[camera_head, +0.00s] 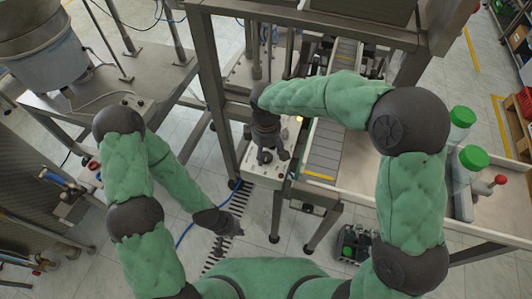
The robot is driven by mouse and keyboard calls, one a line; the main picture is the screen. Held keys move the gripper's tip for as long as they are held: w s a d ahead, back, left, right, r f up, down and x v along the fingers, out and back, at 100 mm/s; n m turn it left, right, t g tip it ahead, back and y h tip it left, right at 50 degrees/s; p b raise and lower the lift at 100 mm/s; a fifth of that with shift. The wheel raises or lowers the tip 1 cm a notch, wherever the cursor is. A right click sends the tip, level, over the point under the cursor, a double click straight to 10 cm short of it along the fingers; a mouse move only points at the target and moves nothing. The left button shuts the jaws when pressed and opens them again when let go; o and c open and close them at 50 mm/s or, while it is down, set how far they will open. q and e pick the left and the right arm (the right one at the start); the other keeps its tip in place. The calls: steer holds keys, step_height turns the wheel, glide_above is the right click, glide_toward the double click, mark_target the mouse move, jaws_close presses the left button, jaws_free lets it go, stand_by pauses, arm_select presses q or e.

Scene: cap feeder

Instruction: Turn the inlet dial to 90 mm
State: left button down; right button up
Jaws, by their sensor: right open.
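My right gripper (272,157) is open and points down over a pale control box (262,178) at the front of the machine frame. The gripper and wrist cover much of the box's face. I cannot make out the inlet dial or its scale, and cannot tell whether the fingers touch anything. My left gripper (232,230) hangs low at the centre left, over the floor drain and away from the box. It is too small and dark to show whether its fingers are open or shut.
A conveyor (325,148) runs behind and right of the box. Two green-capped jars (462,122) and a red-knobbed lever (500,180) are on the right. A metal post (216,95) stands left of the box. The feeder bowl (45,65) is upper left. The floor drain grate (236,205) lies below.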

mark_target(266, 156)
step_height(266, 156, up, 10)
stand_by(0.4)
stand_by(0.4)
